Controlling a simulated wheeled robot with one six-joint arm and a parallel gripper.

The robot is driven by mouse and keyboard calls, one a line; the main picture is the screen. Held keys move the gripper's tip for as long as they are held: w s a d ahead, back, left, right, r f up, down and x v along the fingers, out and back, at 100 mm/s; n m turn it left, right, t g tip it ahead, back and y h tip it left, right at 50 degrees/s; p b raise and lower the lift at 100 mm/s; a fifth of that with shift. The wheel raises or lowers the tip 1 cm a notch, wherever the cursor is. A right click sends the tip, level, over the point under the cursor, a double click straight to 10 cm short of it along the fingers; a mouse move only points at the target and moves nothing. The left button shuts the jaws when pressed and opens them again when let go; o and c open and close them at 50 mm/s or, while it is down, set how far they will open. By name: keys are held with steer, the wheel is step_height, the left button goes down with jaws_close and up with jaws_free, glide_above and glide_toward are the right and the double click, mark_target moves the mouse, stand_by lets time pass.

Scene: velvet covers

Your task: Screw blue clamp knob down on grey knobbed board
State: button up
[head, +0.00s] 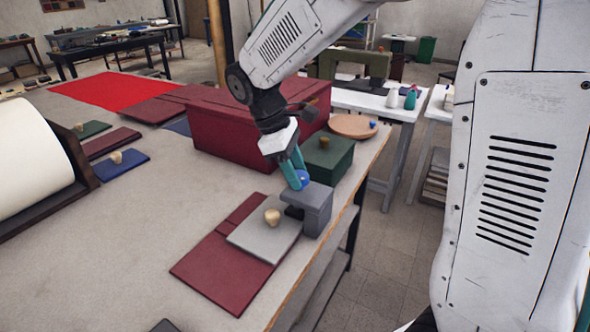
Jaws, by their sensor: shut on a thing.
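The blue clamp knob (303,181) sits on top of a grey clamp (318,207) at the right edge of the table. My gripper (298,177), with teal fingers, reaches down from above and is shut on the blue knob, hiding part of it. The grey board (259,244) with a pale wooden knob (272,216) lies on a dark red cover (222,274). The clamp stands at the board's far right corner. Whether the clamp's jaw presses on the board is hidden from this angle.
A green box (327,158) and a large dark red box (240,135) stand just behind the clamp. A round wooden board (353,126) lies beyond. Blue (119,168) and red boards lie at left by a white roll (30,155). The table's middle is clear.

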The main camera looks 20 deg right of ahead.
steer(key=m, duration=0.2)
steer(key=m+g+y, duration=0.1)
steer(key=m, duration=0.2)
steer(key=shift+w+d+y, duration=0.1)
steer(key=shift+d+y, duration=0.05)
steer(key=shift+y, duration=0.15)
stand_by(0.4)
steer(key=o, duration=1)
steer(key=shift+c, duration=0.2)
steer(key=shift+r, duration=0.1)
steer(key=v, duration=0.7)
steer(key=shift+w+r, duration=0.2)
steer(key=shift+r, duration=0.1)
